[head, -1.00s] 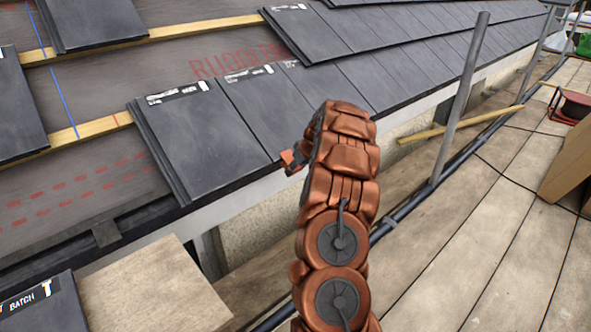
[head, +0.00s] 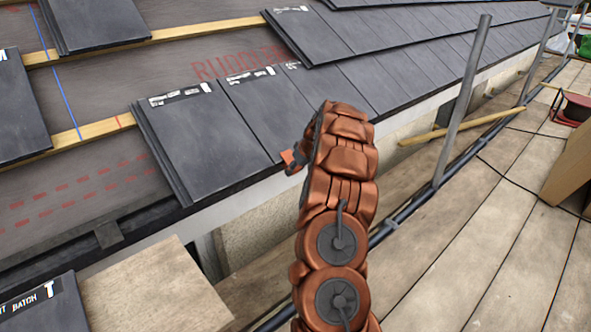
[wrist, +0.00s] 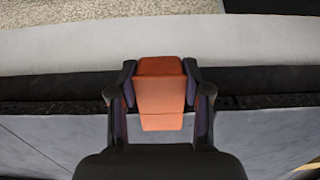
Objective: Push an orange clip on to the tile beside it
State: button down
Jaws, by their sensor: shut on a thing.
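The orange clip (wrist: 160,95) sits between the two dark fingers of my gripper (wrist: 160,90) in the wrist view. The fingers are shut on its sides. Its near end lies over the lower edge of a dark grey slate tile (wrist: 260,138); I cannot tell whether it touches. In the head view the orange clip (head: 289,157) shows as a small patch at my gripper (head: 296,163), beside the lower edge of the tile row (head: 262,118). My copper-coloured arm hides part of the tiles and eave there.
A pale board (head: 155,290) and a stack of tiles (head: 40,305) lie at the lower left. A grey scaffold pole (head: 462,100) stands to the right of my arm. The plank deck (head: 470,240) is mostly clear. Wooden battens (head: 75,137) cross the bare roof underlay.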

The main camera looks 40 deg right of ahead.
jog(key=shift+w+r, duration=0.1)
jog(key=shift+c, duration=2.1)
grip_release()
jog(key=p+v, duration=0.1)
jog(key=v, duration=0.6)
